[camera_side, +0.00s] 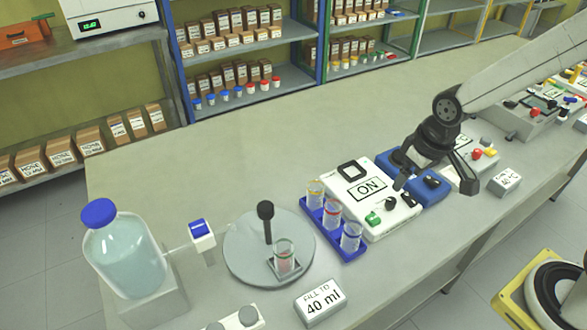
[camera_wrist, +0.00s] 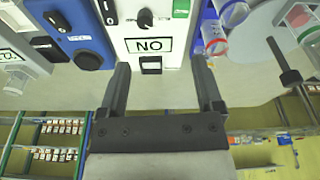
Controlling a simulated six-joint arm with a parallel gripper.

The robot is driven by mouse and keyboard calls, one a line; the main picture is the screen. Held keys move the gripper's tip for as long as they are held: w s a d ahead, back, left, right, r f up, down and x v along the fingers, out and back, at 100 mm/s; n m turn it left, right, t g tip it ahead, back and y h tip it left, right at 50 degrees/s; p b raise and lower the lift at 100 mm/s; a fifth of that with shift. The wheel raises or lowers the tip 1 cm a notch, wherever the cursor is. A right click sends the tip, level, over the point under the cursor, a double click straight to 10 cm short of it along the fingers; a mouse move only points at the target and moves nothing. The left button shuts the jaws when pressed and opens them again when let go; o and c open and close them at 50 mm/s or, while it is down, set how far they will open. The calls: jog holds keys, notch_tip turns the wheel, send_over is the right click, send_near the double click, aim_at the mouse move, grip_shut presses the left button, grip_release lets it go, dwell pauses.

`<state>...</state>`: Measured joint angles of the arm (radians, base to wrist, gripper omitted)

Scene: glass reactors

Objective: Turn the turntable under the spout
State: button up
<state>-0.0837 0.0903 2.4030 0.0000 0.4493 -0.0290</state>
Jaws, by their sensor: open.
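The round grey turntable (camera_side: 248,262) lies on the bench in the side view, with an upright black-knobbed handle (camera_side: 266,212) on it. A glass beaker (camera_side: 284,256) stands on its front part. The spout (camera_side: 202,238), with a blue-and-white top, is at the turntable's left, by the big blue-capped bottle (camera_side: 125,262). My gripper (camera_side: 437,180) is open and empty, to the right of the turntable, above the white and blue boxes. In the wrist view my gripper (camera_wrist: 165,85) points at the white box marked ON. The turntable (camera_wrist: 264,35) and its handle (camera_wrist: 290,76) show at right there.
A blue rack (camera_side: 333,233) with several glass beakers stands between the turntable and the white ON box (camera_side: 365,197). A sign reading "FILL TO 40 ml" (camera_side: 320,302) sits at the front edge. The bench behind the turntable is clear.

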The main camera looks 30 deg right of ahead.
jog(key=w+a+r+n+g, duration=0.15)
jog(key=w+a+n, duration=0.25)
jog(key=w+a, duration=0.65)
jog(key=r+n, duration=0.2)
jog(key=n, duration=0.1)
send_over(265, 206)
jog(key=d, duration=0.1)
jog(key=shift+d+f+g, duration=0.1)
jog(key=shift+f+g, duration=0.15)
jog(key=shift+g, duration=0.1)
jog(key=shift+a+n, duration=0.3)
jog(key=shift+a, duration=0.3)
jog(key=shift+f, duration=3.85)
grip_shut()
